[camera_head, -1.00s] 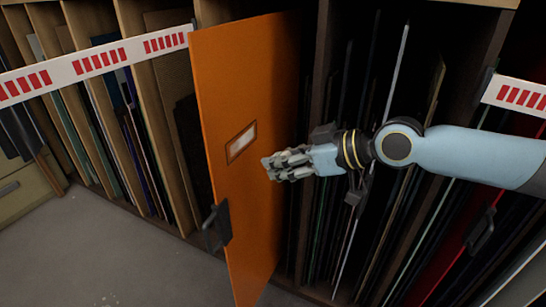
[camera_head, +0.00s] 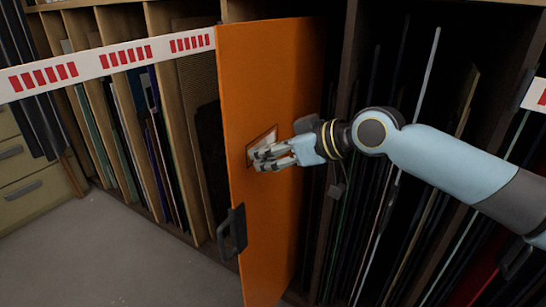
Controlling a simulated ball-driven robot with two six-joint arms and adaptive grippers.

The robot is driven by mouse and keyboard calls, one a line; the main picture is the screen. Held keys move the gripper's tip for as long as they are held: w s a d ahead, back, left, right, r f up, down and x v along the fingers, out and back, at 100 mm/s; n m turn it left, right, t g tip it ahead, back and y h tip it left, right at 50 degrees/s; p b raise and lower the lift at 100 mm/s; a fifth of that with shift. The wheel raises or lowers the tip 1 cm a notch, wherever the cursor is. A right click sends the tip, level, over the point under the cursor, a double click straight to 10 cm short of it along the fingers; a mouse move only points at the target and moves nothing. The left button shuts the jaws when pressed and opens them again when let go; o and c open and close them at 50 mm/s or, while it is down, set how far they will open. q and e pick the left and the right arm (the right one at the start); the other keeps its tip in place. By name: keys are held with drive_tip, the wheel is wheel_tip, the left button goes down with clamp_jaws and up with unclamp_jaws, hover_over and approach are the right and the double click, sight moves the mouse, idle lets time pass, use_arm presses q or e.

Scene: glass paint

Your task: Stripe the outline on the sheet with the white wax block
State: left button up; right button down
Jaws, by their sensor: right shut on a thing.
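A small pale sheet (camera_head: 262,142) with a dark brown outline is on the face of the orange panel (camera_head: 270,75). My right gripper (camera_head: 258,160) comes from the right and lies across the lower part of the sheet, hiding some of it. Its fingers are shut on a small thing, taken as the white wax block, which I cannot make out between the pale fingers. I cannot tell whether the fingertips or the block touch the sheet. My left gripper is not in view.
The orange panel has a dark handle (camera_head: 232,232) low on its left edge. Racks with several upright panes stand on both sides. A white band with red bars (camera_head: 110,62) crosses the left racks. Drawers (camera_head: 35,190) stand at far left. The grey floor (camera_head: 110,255) is clear.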

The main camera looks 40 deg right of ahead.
sight(260, 147)
drive_tip(key=shift+w+a+b, duration=0.2)
drive_tip(key=shift+w+b, duration=0.1)
drive_tip(key=shift+w, duration=0.25)
idle(0.5)
drive_tip(key=d, duration=0.1)
drive_tip(key=w+d, duration=0.1)
drive_tip(key=d+b, duration=0.1)
drive_tip(key=shift+w+d, duration=0.3)
drive_tip(key=shift+d, duration=0.05)
drive_tip(key=shift+s+a+r+p, duration=0.1)
drive_tip(key=shift+s+a+p, duration=0.15)
drive_tip(key=shift+a, duration=0.4)
drive_tip(key=shift+s+a+p, duration=0.2)
drive_tip(key=shift+a, duration=0.4)
drive_tip(key=shift+s+a+r+p, duration=0.1)
drive_tip(key=shift+s+a+p, duration=0.15)
drive_tip(key=shift+a, duration=0.4)
drive_tip(key=shift+f, duration=0.1)
drive_tip(key=shift+s+d+p, duration=0.15)
drive_tip(key=shift+s+p, duration=0.3)
drive_tip(key=shift+s, duration=0.1)
drive_tip(key=shift+s+d+p, duration=0.3)
drive_tip(key=shift+s, duration=0.45)
drive_tip(key=shift+s+d+p, duration=0.3)
drive_tip(key=shift+s+d, duration=0.05)
drive_tip(key=shift+s, duration=0.35)
drive_tip(key=shift+s+d+p, duration=0.3)
drive_tip(key=shift+s, duration=0.45)
